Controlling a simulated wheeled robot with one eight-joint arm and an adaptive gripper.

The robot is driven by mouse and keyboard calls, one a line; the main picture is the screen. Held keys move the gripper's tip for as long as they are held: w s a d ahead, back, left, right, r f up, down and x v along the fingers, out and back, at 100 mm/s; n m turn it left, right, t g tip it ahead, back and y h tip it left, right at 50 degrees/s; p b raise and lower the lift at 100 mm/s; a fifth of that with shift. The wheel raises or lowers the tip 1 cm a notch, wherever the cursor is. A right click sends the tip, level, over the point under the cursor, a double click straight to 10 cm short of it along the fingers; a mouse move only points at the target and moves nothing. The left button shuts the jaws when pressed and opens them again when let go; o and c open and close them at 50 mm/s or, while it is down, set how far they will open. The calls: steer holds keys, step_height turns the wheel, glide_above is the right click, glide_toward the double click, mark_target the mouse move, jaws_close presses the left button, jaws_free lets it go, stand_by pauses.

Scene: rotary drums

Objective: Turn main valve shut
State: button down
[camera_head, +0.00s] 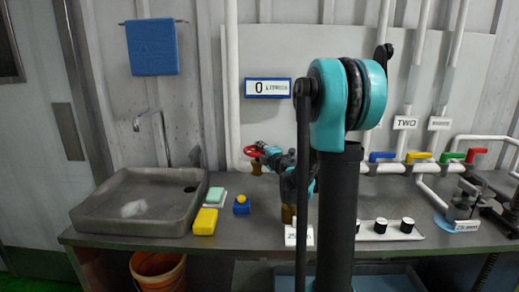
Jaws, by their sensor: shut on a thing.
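The red valve handle (253,151) sits on a brass valve body (256,168), on the white pipe at the back wall, left of my arm. I take it to be the main valve. My gripper (264,150) is at the right side of this red handle, shut on it as far as I can tell. The fingers are small and dark here, so the exact grip is hard to see. My teal and black arm stands in front and hides part of the bench and wall to the right of the valve.
Coloured valve levers (418,156) line the pipe at right. Black knobs (381,226) sit at the bench front.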

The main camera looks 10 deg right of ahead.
mark_target(257, 155)
steer(key=shift+h, duration=0.3)
steer(key=m+h, duration=0.1)
steer(key=h, duration=0.1)
steer(key=m+h, duration=0.3)
steer(key=shift+s+d+t+h, duration=0.3)
steer(key=shift+s, duration=0.1)
steer(key=m+h, duration=0.1)
steer(key=h, duration=0.1)
steer(key=m+g+h, duration=0.1)
steer(key=m+h, duration=0.1)
steer(key=s+m+g+h, duration=0.1)
steer(key=h, duration=0.1)
steer(key=shift+d+m+h, duration=0.3)
steer(key=shift+d+h, duration=0.1)
steer(key=m+g+h, duration=0.2)
steer(key=s+m+g+h, duration=0.1)
steer(key=m+g+h, duration=0.1)
steer(key=h, duration=0.1)
steer(key=shift+s+d, duration=0.2)
steer(key=shift+s+m+g+h, duration=0.3)
steer(key=shift+m+g+h, duration=0.6)
steer(key=shift+g, duration=0.4)
steer(key=shift+s+m+g+h, duration=0.3)
steer(key=shift+m+g+h, duration=0.4)
steer(key=shift+m+g, duration=0.5)
steer(key=shift+g, duration=0.4)
steer(key=c, duration=1.5)
jaws_free()
